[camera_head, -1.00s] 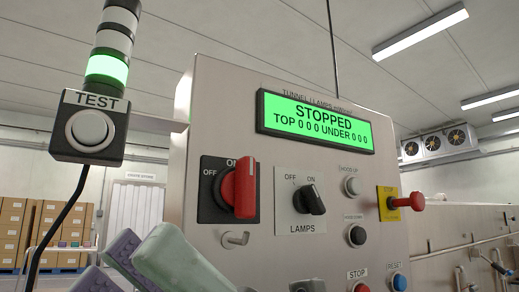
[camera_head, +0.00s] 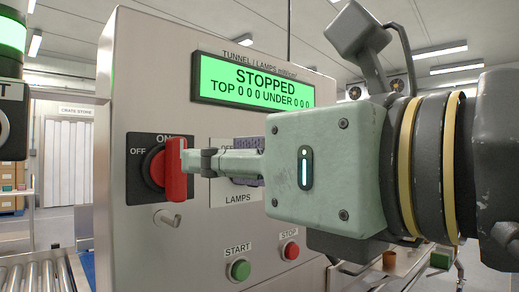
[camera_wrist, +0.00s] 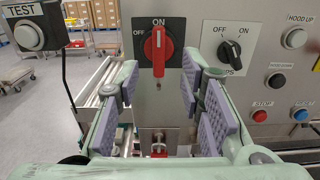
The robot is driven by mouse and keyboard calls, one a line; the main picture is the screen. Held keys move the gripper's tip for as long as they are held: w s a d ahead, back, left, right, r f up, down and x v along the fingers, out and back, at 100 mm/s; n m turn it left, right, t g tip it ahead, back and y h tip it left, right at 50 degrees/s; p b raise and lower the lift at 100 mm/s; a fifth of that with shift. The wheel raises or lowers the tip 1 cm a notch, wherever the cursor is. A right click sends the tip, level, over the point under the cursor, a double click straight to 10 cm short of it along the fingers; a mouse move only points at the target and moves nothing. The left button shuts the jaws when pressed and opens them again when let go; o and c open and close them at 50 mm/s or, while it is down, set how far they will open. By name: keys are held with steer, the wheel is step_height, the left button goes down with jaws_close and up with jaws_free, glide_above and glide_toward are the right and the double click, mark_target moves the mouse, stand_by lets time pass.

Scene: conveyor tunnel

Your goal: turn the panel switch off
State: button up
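The panel switch is a red rotary handle (camera_head: 176,168) on a black plate marked OFF and ON. It stands upright, pointing at ON, and also shows in the wrist view (camera_wrist: 158,52). My gripper (camera_head: 190,162) reaches in from the right in the head view, its fingertips beside the red handle. In the wrist view my gripper (camera_wrist: 160,82) is open, its purple-padded fingers apart, with the handle ahead between the fingertip lines. Whether a finger touches the handle I cannot tell. The display (camera_head: 255,87) reads STOPPED.
The black lamps switch (camera_wrist: 230,51) is close right of the red handle; my gripper mostly hides it in the head view. Green START (camera_head: 240,270) and red STOP (camera_head: 291,250) buttons are lower. A TEST button box (camera_wrist: 28,36) hangs left.

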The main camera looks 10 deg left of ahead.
mark_target(174, 169)
steer(key=p+x, duration=0.2)
steer(key=x, duration=0.7)
steer(key=shift+p, duration=0.4)
steer(key=shift+a, duration=0.15)
jaws_close()
